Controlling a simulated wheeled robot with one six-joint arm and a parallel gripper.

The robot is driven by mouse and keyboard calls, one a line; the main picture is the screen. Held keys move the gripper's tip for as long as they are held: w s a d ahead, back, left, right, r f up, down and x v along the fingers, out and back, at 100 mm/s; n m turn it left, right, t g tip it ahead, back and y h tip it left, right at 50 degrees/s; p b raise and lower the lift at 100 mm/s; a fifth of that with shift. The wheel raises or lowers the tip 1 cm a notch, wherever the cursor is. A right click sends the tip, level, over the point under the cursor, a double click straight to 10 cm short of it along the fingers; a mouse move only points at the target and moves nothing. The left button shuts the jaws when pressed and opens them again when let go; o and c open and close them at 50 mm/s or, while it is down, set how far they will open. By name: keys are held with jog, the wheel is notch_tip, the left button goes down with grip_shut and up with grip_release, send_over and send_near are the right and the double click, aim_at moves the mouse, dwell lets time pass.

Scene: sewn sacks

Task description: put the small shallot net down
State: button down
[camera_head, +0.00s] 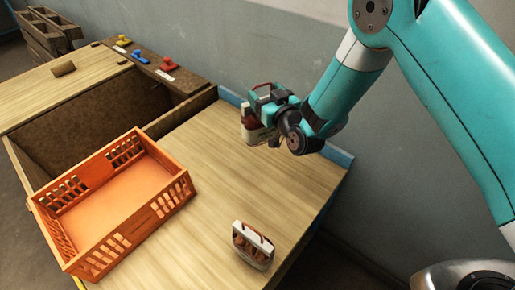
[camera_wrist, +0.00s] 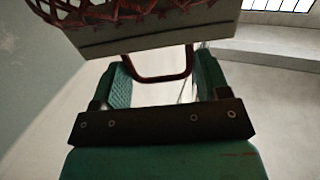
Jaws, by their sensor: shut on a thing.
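My gripper (camera_head: 262,100) is over the back right of the wooden table, near the blue edge. It is shut on the handle of a small shallot net (camera_head: 251,124), which has a pale band and reddish mesh. The wrist view shows the red-brown loop handle between my fingers (camera_wrist: 160,78), with the net's pale band (camera_wrist: 150,38) and red mesh beyond. I cannot tell whether the net's bottom touches the table. A second small net bag (camera_head: 253,246), with a pale top band and dark handle, stands on the table at the front right, apart from my gripper.
An orange slatted crate (camera_head: 170,157), empty, stands at the left of the table (camera_head: 215,190). Behind it is a dark open bin (camera_head: 75,115). A ledge beyond carries yellow, blue and red items (camera_head: 141,57). The tabletop between crate and gripper is clear.

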jog(key=b, duration=1)
send_over(264, 142)
jog(key=w, duration=0.1)
notch_tip(264, 142, down, 12)
jog(key=shift+f, duration=0.1)
jog(key=shift+w+f+b, duration=0.1)
jog(key=shift+f+b, duration=0.65)
jog(key=shift+f, duration=1.8)
jog(key=shift+f, duration=0.25)
jog(key=shift+c, duration=0.6)
grip_release()
jog(key=shift+d+r, duration=0.1)
jog(key=shift+r, duration=0.1)
